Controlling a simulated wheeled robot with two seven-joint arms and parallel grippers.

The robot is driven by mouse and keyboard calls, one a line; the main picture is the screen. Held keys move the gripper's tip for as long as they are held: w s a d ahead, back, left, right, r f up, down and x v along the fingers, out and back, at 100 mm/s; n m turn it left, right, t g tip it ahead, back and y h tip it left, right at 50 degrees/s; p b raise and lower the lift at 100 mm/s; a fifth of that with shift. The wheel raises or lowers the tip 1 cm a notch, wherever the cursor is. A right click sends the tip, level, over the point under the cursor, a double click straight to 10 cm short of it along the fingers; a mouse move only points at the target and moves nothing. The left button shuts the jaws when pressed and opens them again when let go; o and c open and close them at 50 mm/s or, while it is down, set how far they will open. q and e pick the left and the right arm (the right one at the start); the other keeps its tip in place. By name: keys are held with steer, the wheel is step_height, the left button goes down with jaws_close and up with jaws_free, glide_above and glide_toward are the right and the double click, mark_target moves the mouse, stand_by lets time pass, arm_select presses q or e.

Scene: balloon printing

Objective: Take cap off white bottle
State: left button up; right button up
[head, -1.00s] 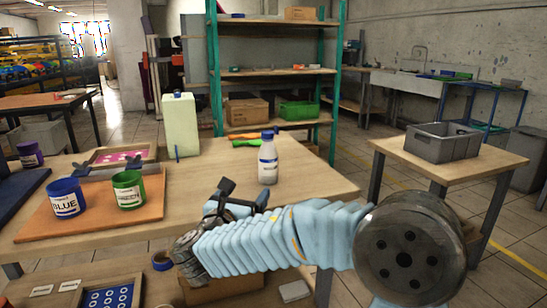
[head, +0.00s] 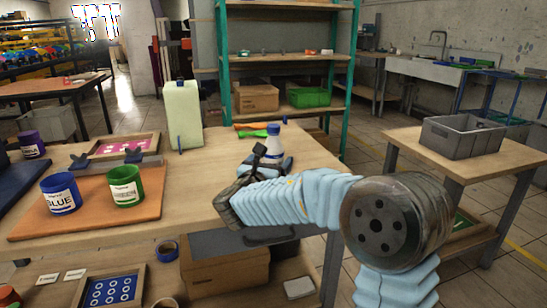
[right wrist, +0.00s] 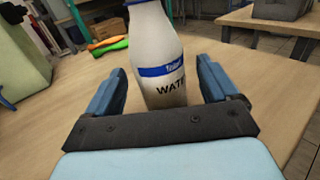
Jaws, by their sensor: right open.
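The white bottle (head: 279,137) stands upright on the wooden table, with a blue cap (head: 274,127) on its top. It has a blue band and a label reading "WAT…" in the right wrist view (right wrist: 163,95), where its top is cut off. My right gripper (head: 272,161) is open in front of the bottle and hides its lower part in the head view. In the right wrist view, the open fingers (right wrist: 160,75) stand to either side of the bottle, with a gap on each side. My left gripper is not in view.
Blue (head: 61,194) and green (head: 125,185) paint cups stand on a brown board at left. A pale green canister (head: 183,117) stands behind. Orange and green items (head: 252,131) lie near the table's back edge. A grey crate (head: 462,137) sits on the right-hand table.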

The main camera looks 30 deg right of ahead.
mark_target(275, 154)
steer(key=x, duration=0.4)
steer(key=shift+w+d+r+p, duration=0.1)
steer(key=shift+r+p, duration=0.05)
steer(key=shift+p, duration=0.15)
steer(key=c, duration=1.2)
